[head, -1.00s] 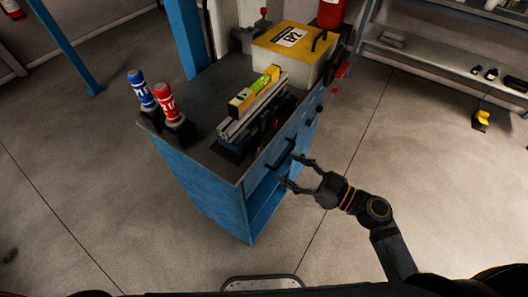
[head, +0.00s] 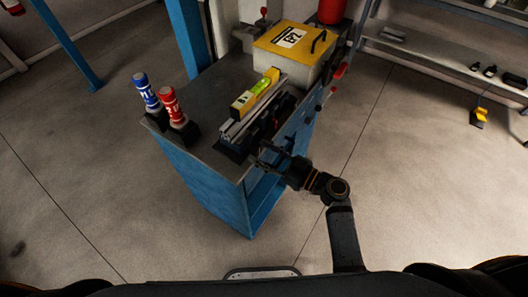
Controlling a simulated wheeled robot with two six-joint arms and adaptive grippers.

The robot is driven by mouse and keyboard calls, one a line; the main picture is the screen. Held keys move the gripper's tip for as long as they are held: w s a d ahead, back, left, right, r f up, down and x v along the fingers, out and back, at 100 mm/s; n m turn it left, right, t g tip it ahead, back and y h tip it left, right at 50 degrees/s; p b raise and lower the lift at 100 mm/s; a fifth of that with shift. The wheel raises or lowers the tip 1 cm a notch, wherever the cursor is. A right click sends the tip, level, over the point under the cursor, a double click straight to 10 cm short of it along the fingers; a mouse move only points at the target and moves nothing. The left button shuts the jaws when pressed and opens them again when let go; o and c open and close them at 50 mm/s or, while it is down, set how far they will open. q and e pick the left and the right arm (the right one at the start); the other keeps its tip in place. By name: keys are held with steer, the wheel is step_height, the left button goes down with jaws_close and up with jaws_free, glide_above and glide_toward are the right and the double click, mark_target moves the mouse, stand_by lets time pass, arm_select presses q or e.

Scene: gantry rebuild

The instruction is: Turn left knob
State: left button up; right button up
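The blue workbench (head: 197,178) has small dark knobs (head: 318,107) on its front panel, below the top's right edge. I cannot tell which is the left knob; my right gripper may hide part of that panel. My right gripper (head: 261,155) is at the front panel, near the bench's front corner. Its dark fingers look apart, one above the other, with nothing clearly between them. Whether they touch the panel or a knob is too dark to tell. My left gripper is not in view.
A blue bottle (head: 146,91) and a red bottle (head: 171,106) stand on the bench top. A yellow level (head: 256,92) lies on a metal vise-like block (head: 236,136). A yellow-lidded box (head: 291,42) sits behind.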

steer(key=c, duration=0.7)
steer(key=shift+f+m+b, duration=0.2)
steer(key=shift+m+b, duration=0.5)
steer(key=shift+m, duration=0.1)
steer(key=shift+c, duration=0.3)
steer(key=m, duration=0.2)
steer(key=shift+r+m+b, duration=0.2)
steer(key=shift+m+b, duration=0.1)
steer(key=o, duration=1.2)
